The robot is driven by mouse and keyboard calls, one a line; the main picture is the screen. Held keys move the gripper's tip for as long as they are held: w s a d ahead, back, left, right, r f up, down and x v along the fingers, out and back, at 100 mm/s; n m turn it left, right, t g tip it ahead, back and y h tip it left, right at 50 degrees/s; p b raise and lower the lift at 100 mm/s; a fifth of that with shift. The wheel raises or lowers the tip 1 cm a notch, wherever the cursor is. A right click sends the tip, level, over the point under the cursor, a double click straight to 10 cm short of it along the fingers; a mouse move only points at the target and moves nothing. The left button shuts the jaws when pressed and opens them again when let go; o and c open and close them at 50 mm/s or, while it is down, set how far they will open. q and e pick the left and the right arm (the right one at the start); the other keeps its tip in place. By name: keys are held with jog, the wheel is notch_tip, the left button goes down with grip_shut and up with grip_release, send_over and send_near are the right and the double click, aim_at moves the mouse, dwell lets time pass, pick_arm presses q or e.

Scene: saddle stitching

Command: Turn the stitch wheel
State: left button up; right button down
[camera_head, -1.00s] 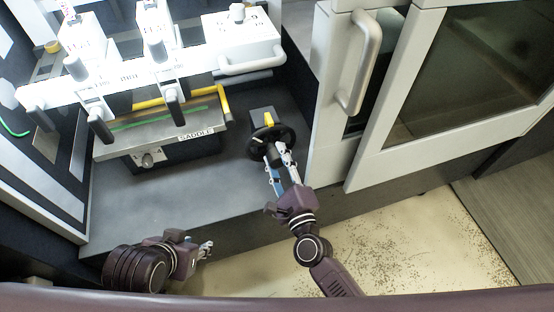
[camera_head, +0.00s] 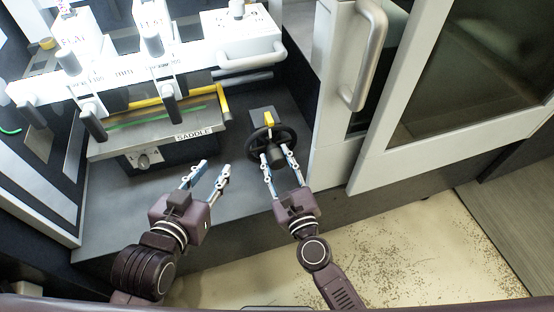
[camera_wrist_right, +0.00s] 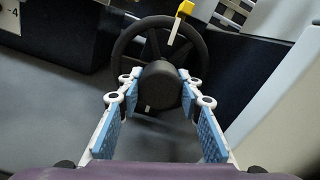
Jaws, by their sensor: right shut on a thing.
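The stitch wheel is a black spoked handwheel (camera_head: 291,136) with a thick central hub, low on the grey bench right of the saddle. In the right wrist view the wheel rim (camera_wrist_right: 128,40) and hub (camera_wrist_right: 160,88) face me. A yellow pointer (camera_head: 269,118) stands at the wheel's top; it also shows in the right wrist view (camera_wrist_right: 185,8). My right gripper (camera_head: 275,156) has its blue-padded fingers on either side of the hub, shut on it; it also shows in the right wrist view (camera_wrist_right: 157,82). My left gripper (camera_head: 214,168) is open and empty, left of the wheel.
The saddle plate (camera_head: 160,132) and the stitching heads (camera_head: 152,45) stand at upper left, with a small dial (camera_head: 143,160) below the plate. A pale cabinet with a vertical handle (camera_head: 368,55) stands close right of the wheel. The bench front is bare.

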dwell(0.4)
jog(key=c, duration=1.4)
grip_release()
jog(key=shift+o, duration=0.2)
jog(key=v, duration=1.2)
